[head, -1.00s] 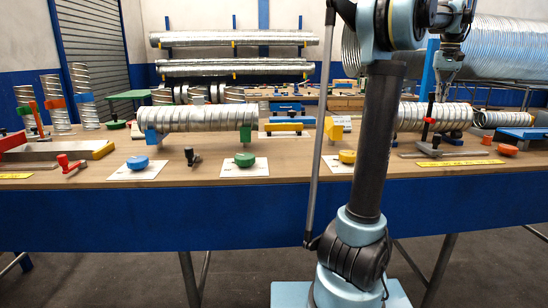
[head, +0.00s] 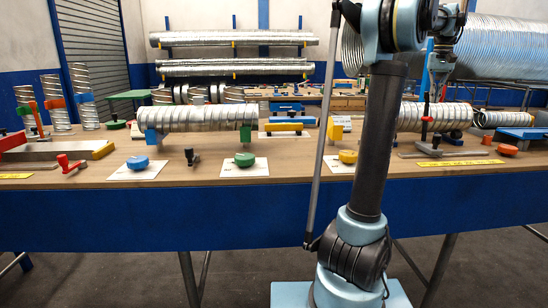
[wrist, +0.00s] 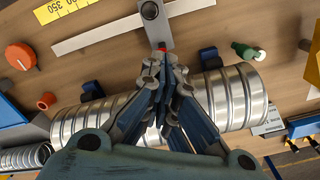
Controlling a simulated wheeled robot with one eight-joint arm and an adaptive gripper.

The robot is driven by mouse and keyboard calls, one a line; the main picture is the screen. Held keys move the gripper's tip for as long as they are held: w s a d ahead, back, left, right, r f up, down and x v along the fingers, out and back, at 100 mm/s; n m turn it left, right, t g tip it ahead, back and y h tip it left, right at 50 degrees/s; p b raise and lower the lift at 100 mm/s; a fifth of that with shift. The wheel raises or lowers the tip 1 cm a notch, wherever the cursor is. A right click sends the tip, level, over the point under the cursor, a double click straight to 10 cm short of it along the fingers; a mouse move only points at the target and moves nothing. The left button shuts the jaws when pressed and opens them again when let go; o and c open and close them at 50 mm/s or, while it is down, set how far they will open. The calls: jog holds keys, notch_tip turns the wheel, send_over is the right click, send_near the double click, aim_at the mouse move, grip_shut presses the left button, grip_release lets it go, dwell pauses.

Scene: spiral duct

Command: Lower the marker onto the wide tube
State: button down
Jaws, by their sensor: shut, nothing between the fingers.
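The marker's stand (head: 427,122) is a dark upright post with a red piece on it, beside the wide tube (head: 458,116), a silver ribbed tube lying level on the right of the bench. In the wrist view the wide tube (wrist: 236,98) runs across under my gripper. A small red tip (wrist: 162,46), apparently the marker, shows just beyond my fingertips (wrist: 164,62). My gripper (head: 437,92) is shut and empty above the tube, close to the post. I cannot tell whether it touches the marker, and the fingers hide the tube's middle.
A grey flat bar (wrist: 90,38) lies on the bench by the stand's foot. An orange knob (wrist: 20,56), a yellow scale strip (wrist: 62,10) and a green piece (wrist: 245,50) lie near. A narrower tube (head: 502,119) lies to the right. A silver tube (head: 200,117) rests on supports at left.

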jog(key=shift+w+f, duration=0.2)
jog(key=shift+w, duration=0.75)
jog(key=shift+s, duration=1.3)
notch_tip(320, 180, up, 9)
jog(key=shift+s, duration=0.1)
dwell(0.3)
